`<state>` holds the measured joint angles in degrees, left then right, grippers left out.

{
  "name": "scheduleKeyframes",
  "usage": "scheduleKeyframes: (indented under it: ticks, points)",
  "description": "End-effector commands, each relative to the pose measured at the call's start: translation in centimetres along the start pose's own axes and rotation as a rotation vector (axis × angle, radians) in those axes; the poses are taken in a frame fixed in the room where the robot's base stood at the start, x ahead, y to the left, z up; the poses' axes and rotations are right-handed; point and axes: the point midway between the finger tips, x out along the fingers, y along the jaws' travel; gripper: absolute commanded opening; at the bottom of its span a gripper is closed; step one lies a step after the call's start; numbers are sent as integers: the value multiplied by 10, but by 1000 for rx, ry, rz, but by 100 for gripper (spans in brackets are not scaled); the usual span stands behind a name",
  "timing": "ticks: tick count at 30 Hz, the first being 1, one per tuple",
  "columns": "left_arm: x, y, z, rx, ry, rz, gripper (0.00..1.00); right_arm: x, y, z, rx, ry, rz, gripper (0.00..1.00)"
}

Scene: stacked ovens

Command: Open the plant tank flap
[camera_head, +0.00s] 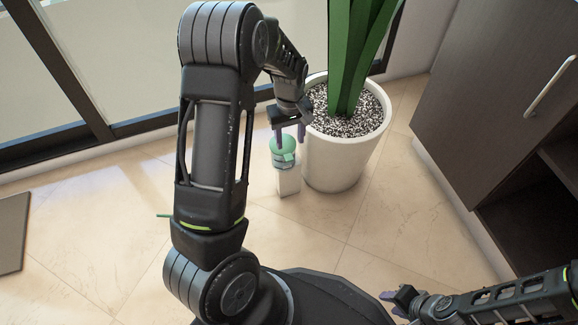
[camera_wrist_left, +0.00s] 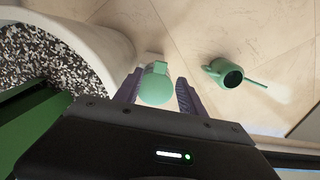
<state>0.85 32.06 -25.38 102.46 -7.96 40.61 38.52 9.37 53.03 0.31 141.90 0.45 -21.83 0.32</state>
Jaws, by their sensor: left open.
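The plant tank (camera_head: 284,155) is a small container with a green round top on a white stand, on the floor beside the white planter. Its green flap (camera_head: 284,147) shows on top and looks closed. In the left wrist view the green top (camera_wrist_left: 155,88) lies between my two fingers, with a small tab at its upper edge. My left gripper (camera_head: 289,138) is open just above the tank, pointing down; I cannot tell whether a finger touches it. My right gripper (camera_head: 392,300) is low at the right, far from the tank; its jaw opening is unclear.
A white planter (camera_head: 335,165) with gravel and a tall green plant (camera_head: 350,50) stands right next to the tank. A green watering can (camera_wrist_left: 225,74) lies on the tiled floor. A dark cabinet (camera_head: 490,100) is at the right. A window frame (camera_head: 110,130) runs along the left.

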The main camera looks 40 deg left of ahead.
Motion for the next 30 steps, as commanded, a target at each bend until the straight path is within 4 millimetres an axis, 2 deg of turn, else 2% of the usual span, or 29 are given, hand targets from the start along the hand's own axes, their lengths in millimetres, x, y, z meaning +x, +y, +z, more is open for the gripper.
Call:
scheduleKeyframes:
  ticks: [14,20,27,30]
  points:
    - [3,-2,-3,-11,1,-5,47,4,2,0,0,2,0,36]
    - [27,-2,-3,-11,0,-5,47,16,5,-1,0,6,0,36]
    - [64,-2,-3,-10,1,-6,47,33,10,-2,1,13,0,36]
    - [73,-2,-3,-10,1,-5,47,36,11,-3,2,16,0,36]
